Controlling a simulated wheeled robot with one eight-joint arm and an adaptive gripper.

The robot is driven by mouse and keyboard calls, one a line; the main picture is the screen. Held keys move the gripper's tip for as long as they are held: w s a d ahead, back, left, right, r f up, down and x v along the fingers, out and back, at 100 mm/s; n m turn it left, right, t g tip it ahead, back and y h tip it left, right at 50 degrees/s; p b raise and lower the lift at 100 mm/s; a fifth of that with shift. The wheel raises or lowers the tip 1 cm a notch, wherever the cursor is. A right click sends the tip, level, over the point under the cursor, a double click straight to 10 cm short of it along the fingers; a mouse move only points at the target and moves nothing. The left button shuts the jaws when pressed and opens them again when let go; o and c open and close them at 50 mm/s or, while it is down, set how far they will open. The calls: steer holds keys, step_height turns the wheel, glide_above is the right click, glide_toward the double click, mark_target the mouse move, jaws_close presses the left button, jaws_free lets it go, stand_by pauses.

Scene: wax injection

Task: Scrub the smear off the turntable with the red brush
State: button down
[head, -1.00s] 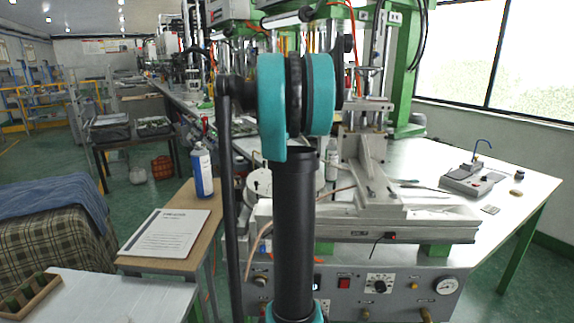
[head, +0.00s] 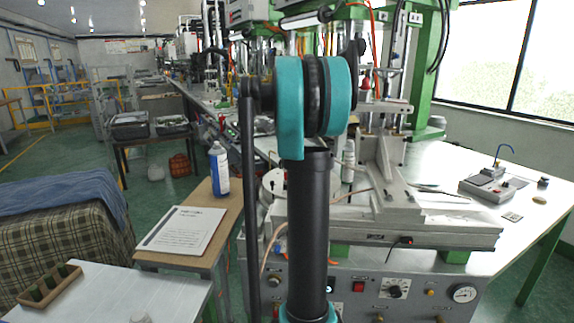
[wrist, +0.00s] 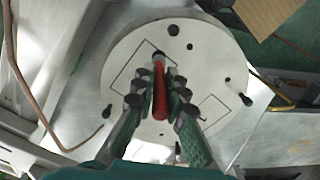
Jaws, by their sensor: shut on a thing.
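The turntable (wrist: 215,72) is a pale round plate with several dark holes and two outlined rectangles, seen from above in the wrist view. In the head view a part of it (head: 272,183) shows beside my arm, which hides the rest. My gripper (wrist: 159,103) is shut on the red brush (wrist: 160,88) and holds it over the turntable, near the right side of the left outlined rectangle. The brush's far end is dark; I cannot tell if it touches the plate. I make out no smear; the brush and fingers cover part of the plate. My gripper is hidden in the head view.
A brown hose (wrist: 20,85) curves at the turntable's left in the wrist view. The grey machine (head: 420,290) stands behind my arm. The white table at right has free room.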

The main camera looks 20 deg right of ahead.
steer(key=shift+w+d, duration=0.25)
steer(key=shift+s+d, duration=2.65)
steer(key=shift+d, duration=1.6)
steer(key=shift+w+a, duration=0.9)
steer(key=shift+a, duration=0.55)
steer(key=shift+w+a, duration=0.9)
steer(key=shift+a, duration=0.5)
steer(key=shift+w+a, duration=0.9)
steer(key=shift+a, duration=0.55)
steer(key=shift+r, duration=3)
steer(key=shift+r, duration=0.1)
steer(key=shift+r, duration=1.4)
